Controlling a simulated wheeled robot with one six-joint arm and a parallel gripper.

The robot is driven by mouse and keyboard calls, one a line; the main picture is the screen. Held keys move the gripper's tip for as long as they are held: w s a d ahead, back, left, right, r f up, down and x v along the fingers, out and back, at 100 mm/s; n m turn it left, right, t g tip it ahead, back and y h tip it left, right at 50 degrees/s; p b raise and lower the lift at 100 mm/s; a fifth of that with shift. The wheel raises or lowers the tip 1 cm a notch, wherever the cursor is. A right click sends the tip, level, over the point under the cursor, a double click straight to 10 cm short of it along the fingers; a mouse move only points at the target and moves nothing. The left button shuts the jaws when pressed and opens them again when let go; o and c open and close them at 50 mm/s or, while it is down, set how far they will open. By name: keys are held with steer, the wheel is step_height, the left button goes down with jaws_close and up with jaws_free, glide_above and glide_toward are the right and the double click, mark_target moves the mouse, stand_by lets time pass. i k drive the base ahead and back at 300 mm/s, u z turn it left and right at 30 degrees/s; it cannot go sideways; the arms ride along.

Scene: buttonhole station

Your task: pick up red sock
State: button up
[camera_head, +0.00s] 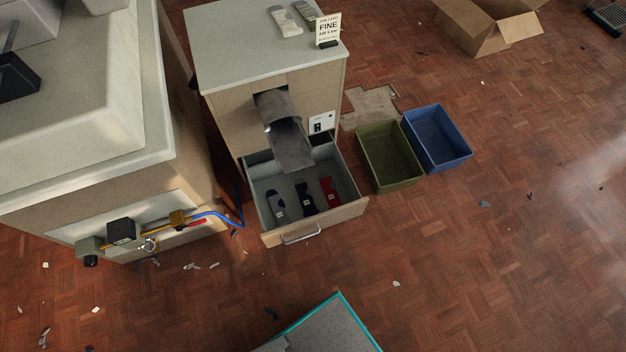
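The red sock (329,190) lies in the open drawer (315,226) of the cabinet, at the right of a row of three socks. A navy sock (306,198) lies in the middle, beside it. A grey sock (276,204) with a dark end lies at the left. Each has a small pale label. The drawer is pulled out, with a metal handle on its front. My gripper is not in view.
A grey chute (288,143) slopes from the cabinet over the back of the drawer. Green (389,160) and blue (437,138) bins stand to the right. A large pale-topped unit (90,130) stands left. Floor before the drawer is mostly clear, with scraps.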

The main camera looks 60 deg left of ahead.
mark_target(330, 189)
steer(key=u, duration=1)
steer(key=i, duration=0.9)
steer(key=u, duration=0.9)
